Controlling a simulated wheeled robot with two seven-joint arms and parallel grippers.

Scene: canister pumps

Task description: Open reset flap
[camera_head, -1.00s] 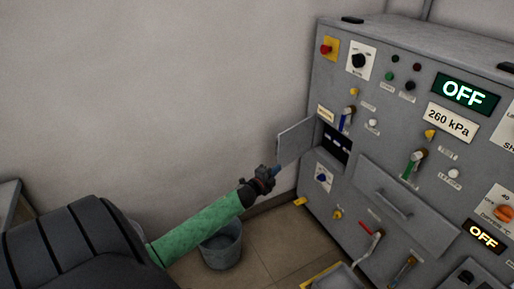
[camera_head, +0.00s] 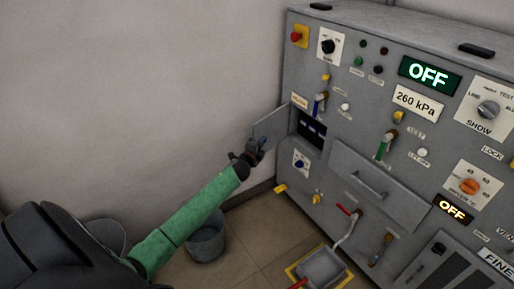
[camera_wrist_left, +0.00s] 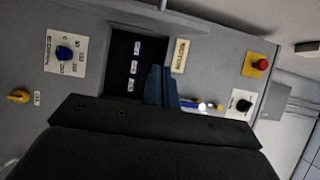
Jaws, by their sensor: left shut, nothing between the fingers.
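The reset flap (camera_head: 276,123) is a thin grey panel on the left part of the grey cabinet. It stands swung out to the left, beside a dark recess (camera_head: 311,130) holding several small pale labels. The wrist view also shows the recess (camera_wrist_left: 123,62), uncovered. My left gripper (camera_head: 258,144), on the green-sleeved arm, is at the flap's outer left end, overlapping it in the head view; contact cannot be told. Its blue fingers (camera_wrist_left: 160,87) are together and empty, in front of the recess edge in the wrist view. My right gripper is not in view.
Below the recess is a blue knob (camera_head: 299,163); a lever (camera_head: 320,103) with a blue grip is above it. A grey drawer-like panel (camera_head: 378,187) juts out to the right. A bucket (camera_head: 207,243) and a grey tray (camera_head: 322,266) stand low down.

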